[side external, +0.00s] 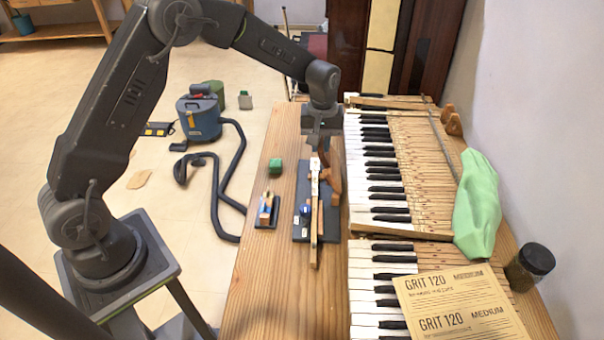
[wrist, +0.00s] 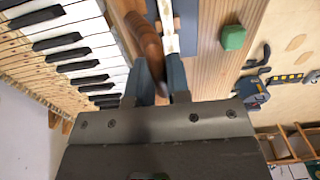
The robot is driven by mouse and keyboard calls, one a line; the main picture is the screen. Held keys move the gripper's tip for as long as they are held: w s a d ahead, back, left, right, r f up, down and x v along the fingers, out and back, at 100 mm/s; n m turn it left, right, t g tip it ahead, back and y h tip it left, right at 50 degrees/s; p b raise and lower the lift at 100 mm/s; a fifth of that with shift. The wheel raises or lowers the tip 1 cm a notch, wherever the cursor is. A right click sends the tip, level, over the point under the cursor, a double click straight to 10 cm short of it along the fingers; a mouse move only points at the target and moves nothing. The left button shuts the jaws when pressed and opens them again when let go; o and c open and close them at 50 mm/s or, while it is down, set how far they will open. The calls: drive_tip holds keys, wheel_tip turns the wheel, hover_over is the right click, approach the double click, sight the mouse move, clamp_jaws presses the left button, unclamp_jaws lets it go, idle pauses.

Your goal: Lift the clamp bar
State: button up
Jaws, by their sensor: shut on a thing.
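A brown wooden piece (side external: 333,182), which looks like the clamp bar, stands over the dark pad (side external: 301,232) on the bench. A loose piano key (side external: 314,215) with a pale end lies lengthwise on the pad, just left of it. My gripper (side external: 321,148) points down at the far end of both. In the wrist view the brown bar (wrist: 150,42) runs between my two fingers (wrist: 160,82), which are shut on it. The key's white part (wrist: 169,30) shows right beside it. My gripper partly hides the bar's far end.
The keyboard (side external: 375,175) lies close on the right, with a wooden rail (side external: 402,233) across it. A green block (side external: 276,167) and a small tray (side external: 266,216) sit on the left. Sandpaper sheets (side external: 460,300), a green cloth (side external: 477,205) and a jar (side external: 529,267) are further right.

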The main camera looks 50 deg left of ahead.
drive_tip(key=shift+w+d+r, duration=0.35)
drive_tip(key=shift+w+d, duration=0.45)
drive_tip(key=shift+w, duration=0.05)
drive_tip(key=shift+w+d, duration=0.1)
